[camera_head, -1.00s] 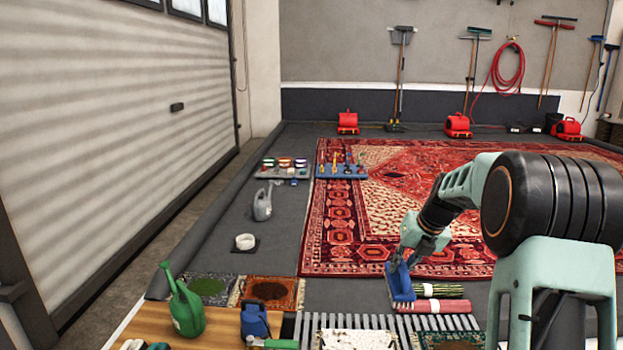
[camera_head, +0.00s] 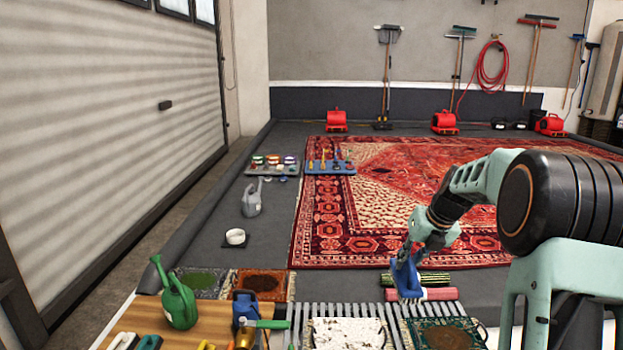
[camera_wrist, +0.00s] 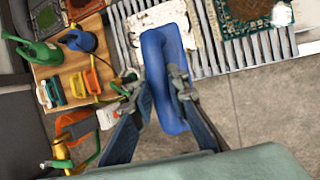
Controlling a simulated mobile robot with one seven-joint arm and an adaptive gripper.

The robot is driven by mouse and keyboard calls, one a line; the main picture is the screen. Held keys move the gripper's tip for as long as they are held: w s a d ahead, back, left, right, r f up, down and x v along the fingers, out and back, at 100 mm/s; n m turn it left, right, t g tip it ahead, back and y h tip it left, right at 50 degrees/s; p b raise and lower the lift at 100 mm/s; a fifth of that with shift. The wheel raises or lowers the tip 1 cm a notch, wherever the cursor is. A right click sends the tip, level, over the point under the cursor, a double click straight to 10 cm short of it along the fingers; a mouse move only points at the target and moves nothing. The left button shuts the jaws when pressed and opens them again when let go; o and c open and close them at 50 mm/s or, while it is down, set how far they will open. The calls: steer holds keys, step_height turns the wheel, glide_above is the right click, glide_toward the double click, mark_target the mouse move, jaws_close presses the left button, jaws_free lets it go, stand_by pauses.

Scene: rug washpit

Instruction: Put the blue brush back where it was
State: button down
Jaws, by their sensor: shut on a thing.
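My gripper (camera_wrist: 157,84) is shut on the blue brush (camera_wrist: 158,55), holding it in the air. In the wrist view the brush is long and rounded, lying between the two fingers. In the head view the brush (camera_head: 406,279) hangs below my gripper (camera_head: 410,256), in front of two rolled rugs. A wooden board (camera_head: 213,318) at the lower left carries other brushes, a green one (camera_wrist: 53,91) and a yellow one (camera_wrist: 77,83) among them. Its near part is cut off in the head view.
Pink and green rolled rugs (camera_head: 437,294) lie beyond. Open grey floor (camera_wrist: 250,110) shows in the wrist view.

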steer(key=shift+s+r+b, duration=0.1)
steer(key=shift+s+b, duration=0.05)
steer(key=shift+b, duration=0.2)
steer(key=shift+s+a+f+n, duration=0.2)
steer(key=shift+s+a+n, duration=0.1)
steer(key=shift+n, duration=0.4)
steer(key=s+a+f+n+g+h, duration=0.1)
steer(key=s+a+n+g+h, duration=0.15)
steer(key=s+n, duration=0.65)
steer(key=s+a+f+n+g+h, duration=0.15)
steer(key=a+n+g, duration=0.25)
steer(key=n, duration=1)
steer(key=s+a+f+n+g+h, duration=0.1)
steer(key=s+a+n+g, duration=0.2)
steer(key=s+n, duration=0.65)
step_height(320, 180, up, 17)
steer(key=n+p, duration=0.3)
steer(key=p, duration=2.4)
steer(key=shift+w+r, duration=0.15)
steer(key=shift+w, duration=0.1)
steer(key=shift+a+t, duration=0.1)
steer(key=shift+t, duration=0.15)
